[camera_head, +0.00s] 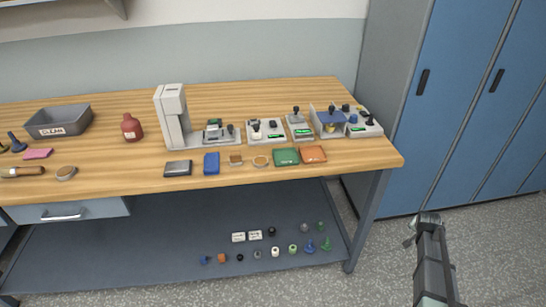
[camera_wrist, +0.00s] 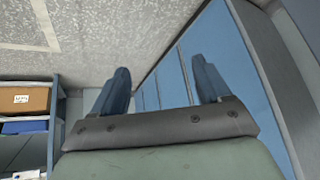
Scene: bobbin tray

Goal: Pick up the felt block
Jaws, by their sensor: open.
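Several small blocks lie along the front of the wooden workbench (camera_head: 110,177) in the head view. They include a dark grey block (camera_head: 178,168), a blue block (camera_head: 211,163) and a pink flat block (camera_head: 37,153). I cannot tell for sure which one is the felt block. My gripper (camera_wrist: 160,78) is open in the wrist view, its two blue-grey fingers apart with nothing between them. My arm (camera_head: 432,260) stands off to the right of the bench, well away from the blocks. No block shows in the wrist view.
A grey bin (camera_head: 58,121), a red bottle (camera_head: 132,128) and several small machines stand behind the blocks. A green pad (camera_head: 286,157) and an orange pad (camera_head: 313,154) lie at the right. Small parts sit on the lower shelf (camera_head: 130,255). Blue lockers (camera_head: 450,120) stand right.

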